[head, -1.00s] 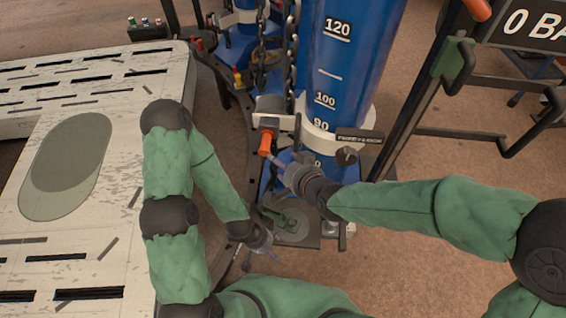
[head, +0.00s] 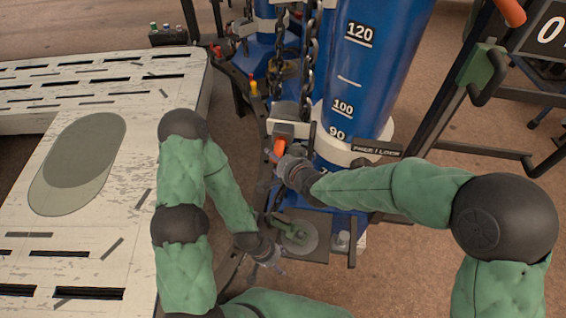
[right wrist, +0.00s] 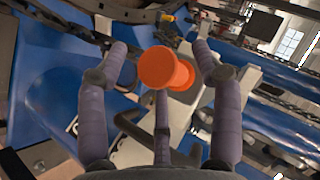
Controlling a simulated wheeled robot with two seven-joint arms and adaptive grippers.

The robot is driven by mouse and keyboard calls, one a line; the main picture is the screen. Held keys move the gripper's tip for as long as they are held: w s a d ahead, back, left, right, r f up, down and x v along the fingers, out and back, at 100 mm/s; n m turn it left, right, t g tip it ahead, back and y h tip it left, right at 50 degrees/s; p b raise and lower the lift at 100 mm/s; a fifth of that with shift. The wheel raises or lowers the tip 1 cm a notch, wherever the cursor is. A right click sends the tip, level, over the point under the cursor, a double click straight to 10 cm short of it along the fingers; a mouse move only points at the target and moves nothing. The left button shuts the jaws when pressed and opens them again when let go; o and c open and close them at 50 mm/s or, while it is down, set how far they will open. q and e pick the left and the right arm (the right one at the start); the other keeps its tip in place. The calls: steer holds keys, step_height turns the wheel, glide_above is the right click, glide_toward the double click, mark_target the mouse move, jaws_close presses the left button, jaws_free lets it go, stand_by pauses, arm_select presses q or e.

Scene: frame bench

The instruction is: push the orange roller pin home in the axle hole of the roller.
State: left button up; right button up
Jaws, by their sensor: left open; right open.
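The orange roller pin (head: 280,146) sits at a pale bracket low on the blue cylinder frame. In the right wrist view its round orange head (right wrist: 163,68) faces me. My right gripper (head: 273,156) is at the pin in the head view. In the right wrist view its fingers (right wrist: 160,58) are spread open on either side of the pin head, with no clear grip on it. The roller and its axle hole cannot be made out, nor how deep the pin sits. My left gripper (head: 279,268) is open and empty, low in the head view near the base plate.
Blue cylinders (head: 375,60) with dark chains (head: 308,55) stand behind the pin. A pale slotted bench (head: 130,130) fills the left. A dark metal frame (head: 440,110) stands at the right. Bare brown floor lies at the lower right.

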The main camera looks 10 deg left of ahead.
steer(key=c, duration=1.3)
steer(key=shift+w, duration=0.1)
steer(key=o, duration=1.2)
steer(key=shift+o, duration=1.1)
steer(key=shift+a, duration=0.15)
steer(key=v, duration=1.2)
steer(key=shift+r, duration=0.1)
